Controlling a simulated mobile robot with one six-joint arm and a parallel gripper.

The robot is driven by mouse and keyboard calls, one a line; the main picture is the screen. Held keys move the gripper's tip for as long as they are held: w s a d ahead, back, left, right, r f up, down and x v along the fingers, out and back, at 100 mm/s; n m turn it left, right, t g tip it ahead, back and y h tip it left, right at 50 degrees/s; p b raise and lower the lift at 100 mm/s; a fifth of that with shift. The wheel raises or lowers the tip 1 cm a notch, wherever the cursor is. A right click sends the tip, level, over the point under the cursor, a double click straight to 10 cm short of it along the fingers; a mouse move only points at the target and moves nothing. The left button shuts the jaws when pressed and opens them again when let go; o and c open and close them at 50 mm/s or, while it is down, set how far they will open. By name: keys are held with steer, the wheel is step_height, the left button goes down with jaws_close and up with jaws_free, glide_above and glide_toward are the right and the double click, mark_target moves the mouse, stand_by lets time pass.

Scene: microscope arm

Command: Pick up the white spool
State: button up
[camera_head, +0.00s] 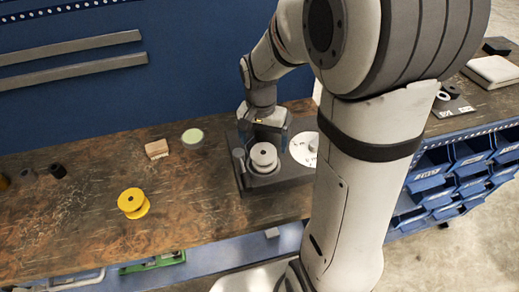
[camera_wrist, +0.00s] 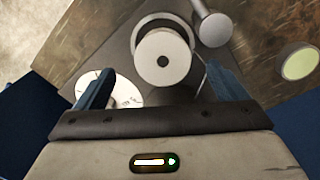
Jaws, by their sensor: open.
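The white spool (camera_head: 263,155) stands upright on a dark grey fixture (camera_head: 283,181) on the workbench, in the middle of the head view. In the wrist view the spool (camera_wrist: 162,57) shows from above with a dark centre hole, just beyond the fingertips. My gripper (camera_head: 268,136) is above and behind the spool in the head view. In the wrist view my gripper (camera_wrist: 160,88) has its two blue fingers spread wide with nothing between them. The spool looks untouched by either finger.
A white disc (camera_head: 304,148) lies on the fixture beside the spool, and a grey post (camera_wrist: 212,28) stands close to it. A yellow spool (camera_head: 133,202), a wooden block (camera_head: 157,149) and a green-topped disc (camera_head: 193,137) sit to the left. Blue bins (camera_head: 468,160) are at right.

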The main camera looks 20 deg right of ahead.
mark_target(263, 153)
step_height(263, 153, down, 7)
steer(key=shift+r+p, duration=0.15)
steer(key=shift+p, duration=0.3)
steer(key=shift+c, duration=0.3)
steer(key=c, duration=1.1)
steer(key=shift+w+r, duration=0.1)
steer(key=shift+r, duration=0.05)
